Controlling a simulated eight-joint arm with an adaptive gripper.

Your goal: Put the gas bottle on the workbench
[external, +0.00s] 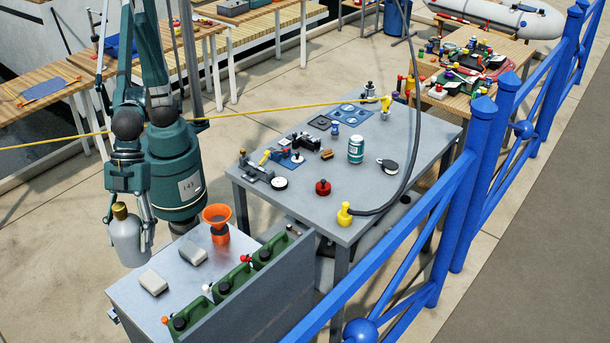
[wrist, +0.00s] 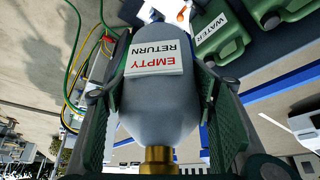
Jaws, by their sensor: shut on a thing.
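The gas bottle (external: 126,244) is a pale grey cylinder with a brass top. My gripper (external: 128,222) is shut on it, a finger on either side, and holds it upright in the air beside the left end of the grey cabinet. In the wrist view the bottle (wrist: 160,112) fills the middle between the fingers, with a white "EMPTY RETURN" label (wrist: 158,58) on it. The workbench (external: 300,204), a grey table with several tools, stands to the right, apart from the bottle.
The grey cabinet (external: 190,298) carries an orange funnel (external: 217,220), two grey blocks and several green jerrycans (external: 231,280). A hose (external: 412,130) arcs to a yellow fitting (external: 344,214) on the workbench. A blue railing (external: 473,180) runs along the right.

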